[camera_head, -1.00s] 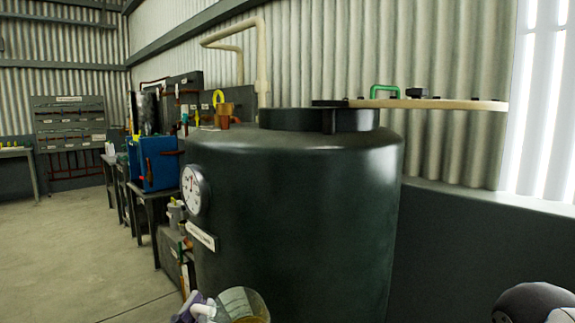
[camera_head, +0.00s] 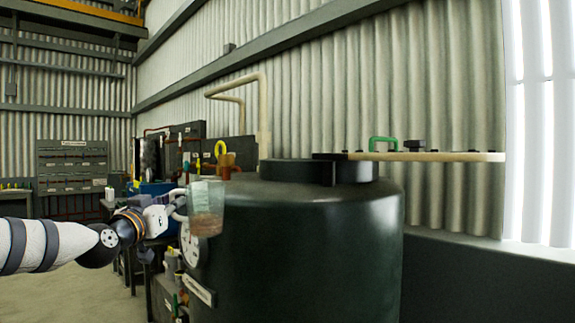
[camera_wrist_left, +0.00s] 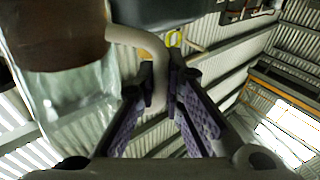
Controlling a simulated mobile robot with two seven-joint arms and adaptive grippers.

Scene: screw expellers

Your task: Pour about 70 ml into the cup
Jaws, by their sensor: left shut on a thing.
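My left gripper (camera_head: 172,210) is shut on the handle of a clear jug (camera_head: 206,196) with brownish liquid low in it. The jug looks about upright in the head view, in front of the upper left side of the dark tank. In the left wrist view my left gripper (camera_wrist_left: 160,82) has its purple-padded fingers around the pale curved handle, and the clear jug (camera_wrist_left: 75,105) with its brown liquid fills the left side. I cannot make out for certain which thing is the cup. My right gripper is not in view.
A large dark green tank (camera_head: 310,250) with a dial gauge (camera_head: 189,246) stands close in front. A pale board (camera_head: 430,156) with a green handle (camera_head: 382,143) juts right from its top. An orange-brown vessel (camera_head: 227,164) shows behind the jug. Benches with equipment stand at left.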

